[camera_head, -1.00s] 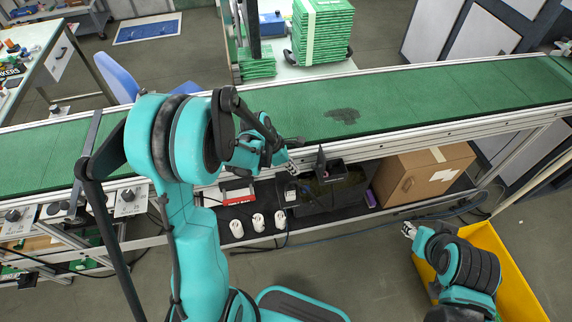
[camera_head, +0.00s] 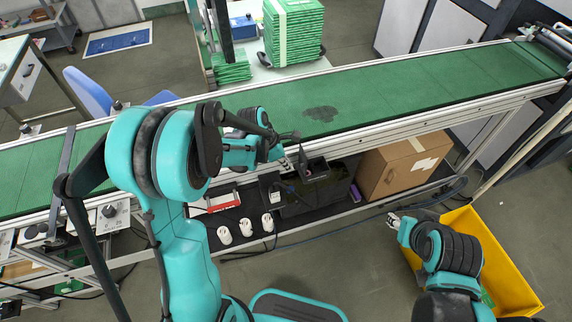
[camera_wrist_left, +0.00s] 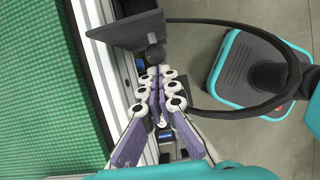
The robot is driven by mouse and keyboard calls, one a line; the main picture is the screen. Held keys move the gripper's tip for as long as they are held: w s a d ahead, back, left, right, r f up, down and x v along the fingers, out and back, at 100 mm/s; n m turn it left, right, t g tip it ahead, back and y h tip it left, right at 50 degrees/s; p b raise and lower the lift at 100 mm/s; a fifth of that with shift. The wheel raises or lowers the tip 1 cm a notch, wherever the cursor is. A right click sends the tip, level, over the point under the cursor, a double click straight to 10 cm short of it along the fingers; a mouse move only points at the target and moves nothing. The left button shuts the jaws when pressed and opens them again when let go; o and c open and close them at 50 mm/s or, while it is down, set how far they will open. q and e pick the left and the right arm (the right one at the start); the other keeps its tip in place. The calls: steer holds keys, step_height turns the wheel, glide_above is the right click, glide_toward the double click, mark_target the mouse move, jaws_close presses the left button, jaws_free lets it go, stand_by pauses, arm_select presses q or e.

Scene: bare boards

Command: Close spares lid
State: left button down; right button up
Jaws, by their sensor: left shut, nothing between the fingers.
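A small dark open box (camera_head: 318,169) sits at the near side of the conveyor, and a dark upright flap (camera_head: 302,157) at its left looks like the spares lid, standing open. In the left wrist view a dark grey plate (camera_wrist_left: 124,29) with a round black knob lies just beyond the fingertips; it seems to be this lid. My left gripper (camera_head: 289,164) is shut and empty, just left of the flap; its fingers (camera_wrist_left: 155,78) also show in the left wrist view. I cannot tell whether they touch the knob. My right gripper (camera_head: 392,219) is small, away by the yellow bin.
The green conveyor (camera_head: 390,97) runs behind the box. A yellow bin (camera_head: 512,270) stands at the lower right. The floor in front of the shelf is open.

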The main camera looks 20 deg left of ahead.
mark_target(297, 164)
arm_select(q)
steer(key=shift+w+d+r+y, duration=0.1)
steer(key=shift+d+r+y, duration=0.1)
steer(key=shift+d+y, duration=0.1)
steer(key=shift+w+d+r+g+y+p, duration=0.35)
steer(key=shift+d+g+y+p, duration=0.1)
steer(key=shift+g+y, duration=0.1)
steer(key=shift+w+d+r+g+y+p, duration=0.3)
steer(key=shift+d+g+y+p, duration=0.15)
steer(key=shift+y, duration=0.1)
steer(key=shift+w+d, duration=0.15)
steer(key=shift+w+d+r, duration=0.15)
steer(key=shift+w+d, duration=0.45)
steer(key=shift+d, duration=0.3)
steer(key=w+d+f+b, duration=0.1)
steer(key=w+d+f, duration=0.2)
steer(key=d, duration=0.3)
steer(key=shift+w+b, duration=0.4)
steer(key=shift+w, duration=0.15)
steer(key=shift+f, duration=0.1)
